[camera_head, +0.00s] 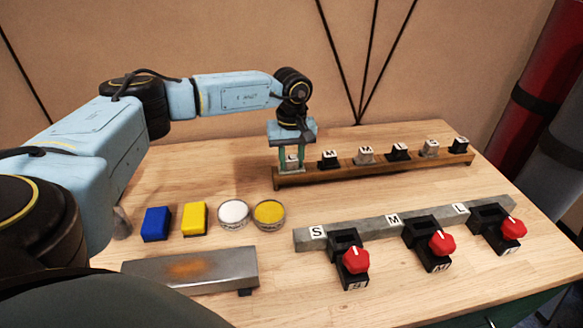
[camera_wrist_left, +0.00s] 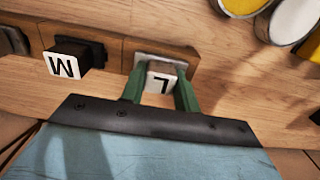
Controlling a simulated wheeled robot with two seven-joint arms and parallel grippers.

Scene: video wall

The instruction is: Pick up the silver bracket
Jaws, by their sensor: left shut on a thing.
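The silver bracket (camera_head: 291,164), with a white face marked L, is at the left end of the wooden rack (camera_head: 400,168). My left gripper (camera_head: 292,154) comes down from above with its green fingers on either side of the bracket. In the left wrist view the fingers are shut on the silver bracket (camera_wrist_left: 162,83), and its L face shows between them. The bracket appears to be still at its place in the rack; its lower part is hidden. My right gripper is not in view.
Several other black and silver brackets stand along the rack, the nearest a black M one (camera_head: 329,159). In front is a grey rail (camera_head: 375,229) with black clamps and red knobs (camera_head: 355,260). Blue (camera_head: 156,224) and yellow (camera_head: 195,219) blocks, two round tins (camera_head: 233,213) and a metal plate (camera_head: 190,267) lie left.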

